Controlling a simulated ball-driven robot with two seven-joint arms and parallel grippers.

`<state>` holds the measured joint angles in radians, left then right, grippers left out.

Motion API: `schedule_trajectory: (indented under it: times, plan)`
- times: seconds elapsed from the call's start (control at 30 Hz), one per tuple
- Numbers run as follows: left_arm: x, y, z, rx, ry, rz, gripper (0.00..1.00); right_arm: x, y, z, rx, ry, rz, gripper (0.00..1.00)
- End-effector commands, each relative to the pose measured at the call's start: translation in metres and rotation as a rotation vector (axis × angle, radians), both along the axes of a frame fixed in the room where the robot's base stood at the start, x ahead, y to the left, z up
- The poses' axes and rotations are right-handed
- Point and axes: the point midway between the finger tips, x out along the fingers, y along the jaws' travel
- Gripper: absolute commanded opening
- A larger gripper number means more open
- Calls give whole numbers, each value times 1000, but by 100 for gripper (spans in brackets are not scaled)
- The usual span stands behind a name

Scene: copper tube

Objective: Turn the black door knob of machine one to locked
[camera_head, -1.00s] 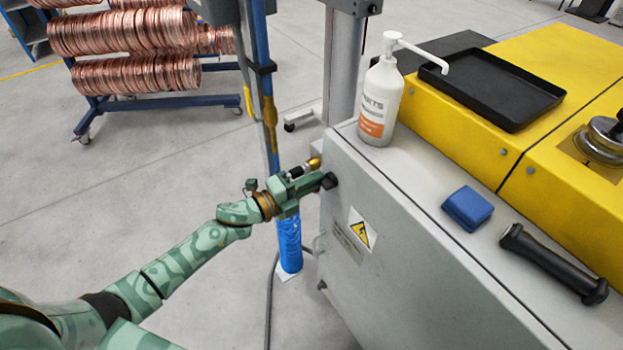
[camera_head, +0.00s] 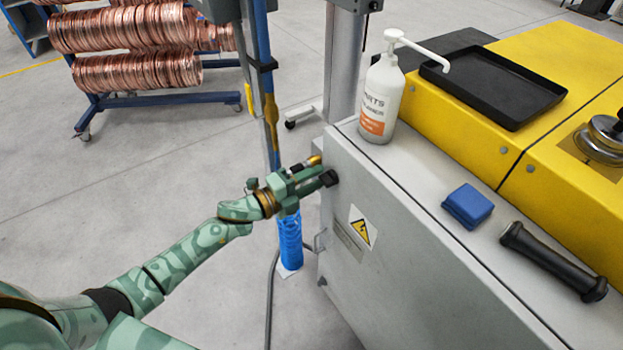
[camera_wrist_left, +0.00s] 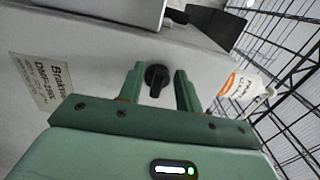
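The black door knob (camera_wrist_left: 157,80) sits on the grey front of the machine (camera_head: 390,260), near its upper left corner in the head view. In the left wrist view its grip bar stands nearly upright in the picture. My green left gripper (camera_wrist_left: 158,84) is open, with one finger on each side of the knob and a visible gap to each. In the head view the left gripper (camera_head: 326,174) reaches the machine front, and its fingers partly hide the knob (camera_head: 329,178). My right gripper is in neither view.
A white pump bottle (camera_head: 381,98), a blue block (camera_head: 467,207) and a black handle (camera_head: 553,262) are on the machine top. A blue and grey post (camera_head: 264,90) stands behind my left gripper. Copper coils (camera_head: 130,50) hang on a rack at the back left.

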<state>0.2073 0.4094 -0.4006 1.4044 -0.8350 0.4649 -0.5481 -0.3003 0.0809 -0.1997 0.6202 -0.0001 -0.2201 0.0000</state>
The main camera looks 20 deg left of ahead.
Motion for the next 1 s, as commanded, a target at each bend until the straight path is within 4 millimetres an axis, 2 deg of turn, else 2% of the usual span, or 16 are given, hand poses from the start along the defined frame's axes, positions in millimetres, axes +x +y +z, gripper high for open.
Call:
schedule_trajectory:
  times: [0.2,0.33,0.8,1.0]
  plan:
    - [-2,1,0,0,0,-1,35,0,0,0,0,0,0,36]
    - [-13,10,0,0,1,0,35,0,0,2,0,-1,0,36]
    - [-107,83,-2,2,4,0,35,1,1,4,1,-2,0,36]
    - [-126,98,-1,1,2,1,35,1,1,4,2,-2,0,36]
